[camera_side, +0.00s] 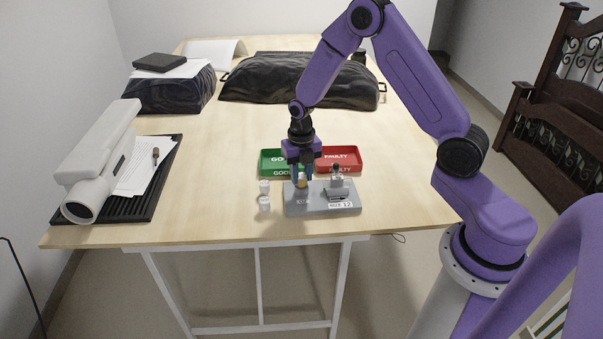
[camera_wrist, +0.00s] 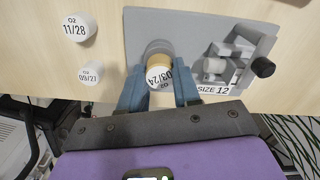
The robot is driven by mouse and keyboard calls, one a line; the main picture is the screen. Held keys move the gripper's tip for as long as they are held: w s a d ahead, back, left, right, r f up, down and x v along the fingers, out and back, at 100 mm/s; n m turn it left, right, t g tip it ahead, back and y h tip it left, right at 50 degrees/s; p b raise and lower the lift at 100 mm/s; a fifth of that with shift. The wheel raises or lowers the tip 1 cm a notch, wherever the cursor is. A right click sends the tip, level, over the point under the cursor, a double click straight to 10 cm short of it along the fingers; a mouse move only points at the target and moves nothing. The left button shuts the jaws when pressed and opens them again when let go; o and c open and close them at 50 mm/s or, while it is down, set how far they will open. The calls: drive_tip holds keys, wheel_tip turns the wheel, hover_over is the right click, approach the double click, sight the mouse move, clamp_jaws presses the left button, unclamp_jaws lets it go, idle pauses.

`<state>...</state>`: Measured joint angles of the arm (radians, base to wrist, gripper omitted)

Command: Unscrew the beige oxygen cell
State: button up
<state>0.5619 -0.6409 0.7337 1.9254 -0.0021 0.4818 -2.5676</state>
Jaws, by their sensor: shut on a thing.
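The beige oxygen cell (camera_wrist: 158,68) sits at the left part of the grey fixture block (camera_side: 322,207). Its white top carries a label that appears to read 03/24, turned at a slant. In the side view the cell (camera_side: 302,181) shows as a small beige spot between my fingers. My gripper (camera_wrist: 158,88) points down with its blue fingers on either side of the cell and is shut on it. In the side view my gripper (camera_side: 301,176) is low at the block. The cell's lower end and any thread are hidden.
Two white cells, marked O2 11/28 (camera_wrist: 79,26) and O2 09/27 (camera_wrist: 91,72), stand left of the block. A clamp with a black knob (camera_wrist: 262,68) is on the block's right, by a SIZE 12 label. A green GOOD tray (camera_side: 269,163) and red FAULTY tray (camera_side: 345,161) lie behind.

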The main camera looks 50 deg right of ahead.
drive_tip(key=n, duration=0.4)
drive_tip(key=shift+n, duration=0.4)
drive_tip(key=shift+d, duration=0.1)
drive_tip(key=shift+w+n, duration=0.1)
drive_tip(key=shift+n, duration=0.2)
drive_tip(key=shift+n, duration=0.3)
idle(0.3)
drive_tip(key=o, duration=0.9)
drive_tip(key=shift+c, duration=0.2)
